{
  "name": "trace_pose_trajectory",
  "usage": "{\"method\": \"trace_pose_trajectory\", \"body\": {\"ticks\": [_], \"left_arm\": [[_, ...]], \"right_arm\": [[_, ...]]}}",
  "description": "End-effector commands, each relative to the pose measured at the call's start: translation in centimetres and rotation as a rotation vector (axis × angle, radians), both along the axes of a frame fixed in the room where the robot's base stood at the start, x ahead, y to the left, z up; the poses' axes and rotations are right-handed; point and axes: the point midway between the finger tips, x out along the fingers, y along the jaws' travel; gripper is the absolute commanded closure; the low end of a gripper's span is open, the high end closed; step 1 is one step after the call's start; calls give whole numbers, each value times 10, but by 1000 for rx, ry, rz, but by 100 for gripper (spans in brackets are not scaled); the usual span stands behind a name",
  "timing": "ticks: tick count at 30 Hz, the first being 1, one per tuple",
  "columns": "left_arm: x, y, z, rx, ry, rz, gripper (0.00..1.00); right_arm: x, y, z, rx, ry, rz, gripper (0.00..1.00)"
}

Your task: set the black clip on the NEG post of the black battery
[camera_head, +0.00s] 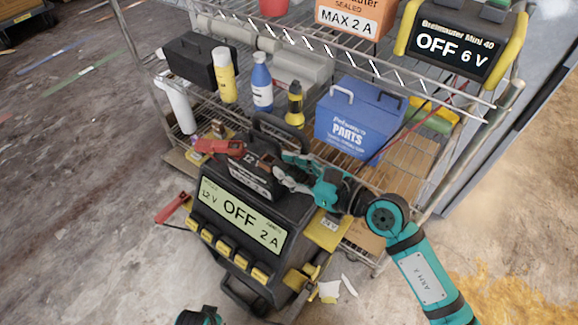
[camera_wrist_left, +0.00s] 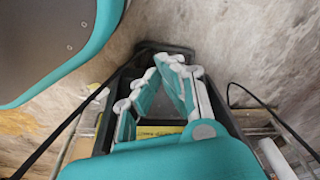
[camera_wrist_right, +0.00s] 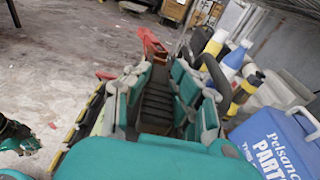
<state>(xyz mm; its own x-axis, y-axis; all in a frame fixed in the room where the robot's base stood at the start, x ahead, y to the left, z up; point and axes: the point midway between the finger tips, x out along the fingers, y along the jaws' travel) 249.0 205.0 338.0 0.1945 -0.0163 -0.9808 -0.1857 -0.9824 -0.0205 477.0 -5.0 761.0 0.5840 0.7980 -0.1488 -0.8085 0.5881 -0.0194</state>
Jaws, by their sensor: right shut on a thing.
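The black battery (camera_head: 246,172), with a white-lettered label, sits on top of the large charger (camera_head: 240,215). A red clip (camera_head: 225,147) is at the battery's left end and shows at the top of the right wrist view (camera_wrist_right: 152,42). My right gripper (camera_head: 280,168) is at the battery's right end, shut on the black clip. In the right wrist view its fingers flank a dark ribbed body (camera_wrist_right: 157,98), apparently that clip. The NEG post is hidden by the gripper. My left gripper (camera_wrist_left: 148,85) is open and empty over a black frame; only a bit of that arm shows in the head view.
A wire shelf stands behind, with a blue parts box (camera_head: 352,122), bottles (camera_head: 262,82) and a second charger (camera_head: 462,45). A black handle (camera_head: 282,130) rises close behind the battery. A red clip (camera_head: 172,207) hangs at the charger's left. The floor at left is mostly clear.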

Motion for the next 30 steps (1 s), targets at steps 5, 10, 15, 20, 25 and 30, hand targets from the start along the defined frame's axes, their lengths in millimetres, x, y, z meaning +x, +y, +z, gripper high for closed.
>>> {"method": "trace_pose_trajectory", "body": {"ticks": [5, 10, 15, 20, 25, 30], "left_arm": [[2, 0, 3, -1, -2, 1, 100], [2, -1, 6, -1, 0, 1, 100], [2, -1, 9, -1, -2, 1, 100], [2, 0, 11, 1, 3, 0, 100], [4, -1, 14, 1, -2, 0, 100], [9, -1, 19, -1, -10, 0, 100]], "right_arm": [[0, 0, -2, 1, -1, 0, 100], [0, 0, -4, 1, -1, 0, 100], [0, 0, -5, 1, -1, 0, 100], [0, 0, -7, 1, 0, 0, 100], [0, 0, -9, 1, 0, 0, 100], [0, 0, -11, 1, 0, 0, 100]]}}
